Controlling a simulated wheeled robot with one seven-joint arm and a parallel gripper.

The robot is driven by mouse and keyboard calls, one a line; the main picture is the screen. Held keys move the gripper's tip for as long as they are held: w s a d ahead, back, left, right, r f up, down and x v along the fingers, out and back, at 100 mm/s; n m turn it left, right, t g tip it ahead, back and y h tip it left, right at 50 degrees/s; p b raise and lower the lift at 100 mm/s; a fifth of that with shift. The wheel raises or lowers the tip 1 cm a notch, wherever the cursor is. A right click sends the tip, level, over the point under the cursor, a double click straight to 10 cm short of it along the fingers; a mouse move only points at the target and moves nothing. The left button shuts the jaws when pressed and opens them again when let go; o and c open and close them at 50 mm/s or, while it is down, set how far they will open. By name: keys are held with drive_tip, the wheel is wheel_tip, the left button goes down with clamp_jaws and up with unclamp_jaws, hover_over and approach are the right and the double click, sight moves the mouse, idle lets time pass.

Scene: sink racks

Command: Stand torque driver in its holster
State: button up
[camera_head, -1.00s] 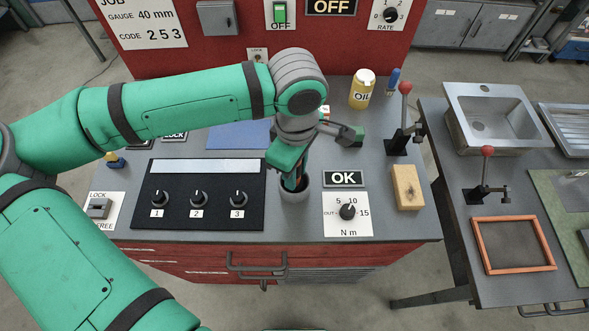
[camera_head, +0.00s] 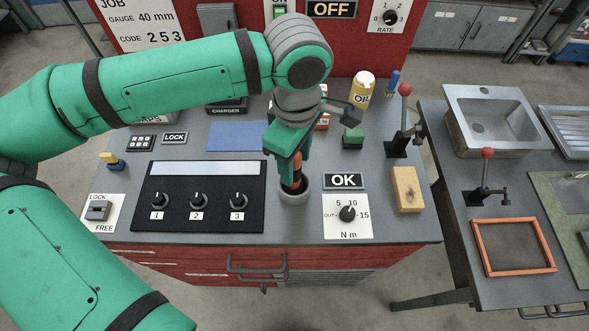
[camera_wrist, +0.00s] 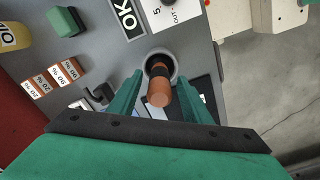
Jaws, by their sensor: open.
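The torque driver (camera_head: 297,174), with an orange and dark handle, stands in its grey round cup-like holster (camera_head: 295,197) on the workbench. In the wrist view the driver (camera_wrist: 159,92) rises from the holster (camera_wrist: 152,55), its orange end towards the camera. My gripper (camera_head: 287,172) is above the holster, pointing down. In the wrist view my gripper (camera_wrist: 160,96) is open, with a green finger on each side of the handle and gaps between. The driver's lower end is hidden inside the holster.
A black panel with three knobs (camera_head: 180,210) lies left of the holster. An OK sign (camera_head: 344,181) and a torque dial (camera_head: 348,213) are to its right. A tan block (camera_head: 407,188), a red-knobbed lever clamp (camera_head: 402,125) and an oil can (camera_head: 362,90) stand further right.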

wheel_tip(320, 180, up, 7)
drive_tip(key=shift+f, duration=0.1)
drive_tip(key=shift+d, duration=0.1)
idle(0.6)
